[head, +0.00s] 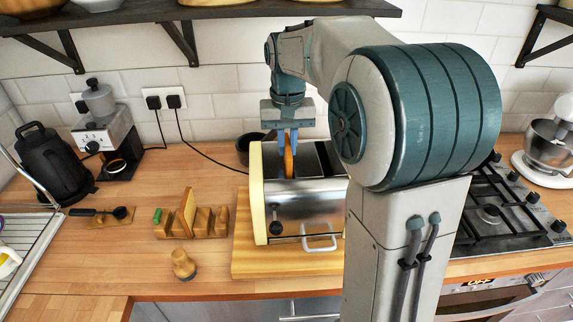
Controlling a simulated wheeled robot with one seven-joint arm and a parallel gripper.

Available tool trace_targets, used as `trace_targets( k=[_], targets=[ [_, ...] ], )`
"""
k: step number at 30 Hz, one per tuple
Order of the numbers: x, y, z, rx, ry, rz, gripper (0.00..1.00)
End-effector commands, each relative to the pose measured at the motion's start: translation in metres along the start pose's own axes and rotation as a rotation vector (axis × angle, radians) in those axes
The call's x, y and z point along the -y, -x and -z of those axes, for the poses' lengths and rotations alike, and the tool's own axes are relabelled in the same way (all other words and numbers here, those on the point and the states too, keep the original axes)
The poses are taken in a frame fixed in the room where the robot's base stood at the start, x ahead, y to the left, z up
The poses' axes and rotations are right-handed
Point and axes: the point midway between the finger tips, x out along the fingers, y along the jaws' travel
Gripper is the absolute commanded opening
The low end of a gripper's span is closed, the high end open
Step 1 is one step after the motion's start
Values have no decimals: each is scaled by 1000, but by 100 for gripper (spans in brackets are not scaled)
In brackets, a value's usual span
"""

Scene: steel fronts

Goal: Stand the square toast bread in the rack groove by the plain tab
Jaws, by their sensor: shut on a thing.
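My gripper (287,143) points down over the toaster (305,208), which has a steel front and pale yellow end. It is shut on a brown toast slice (288,162), seen nearly edge-on at the toaster's top opening. I cannot tell whether the slice's lower part is still inside the slot, or whether it is square. A wooden rack (221,222) with several upright blocks stands left of the toaster. Another bread slice (187,210) stands in it, slightly tilted, beside a green tab (157,216) at the left end. The plain tab cannot be made out clearly.
The toaster stands on a wooden board (245,262). A wooden knob-shaped piece (183,264) stands in front of the rack. A coffee grinder (105,130), black kettle (50,165) and portafilter (110,213) are at left. A gas hob (490,212) is right. My arm hides the toaster's right end.

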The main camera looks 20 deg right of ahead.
Motion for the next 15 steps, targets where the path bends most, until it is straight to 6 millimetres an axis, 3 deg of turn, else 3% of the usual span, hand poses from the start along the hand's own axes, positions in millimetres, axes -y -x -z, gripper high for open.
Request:
trace_targets(
  k=[15],
  targets=[
    [0,46,0,-1,0,0,0]
  ],
)
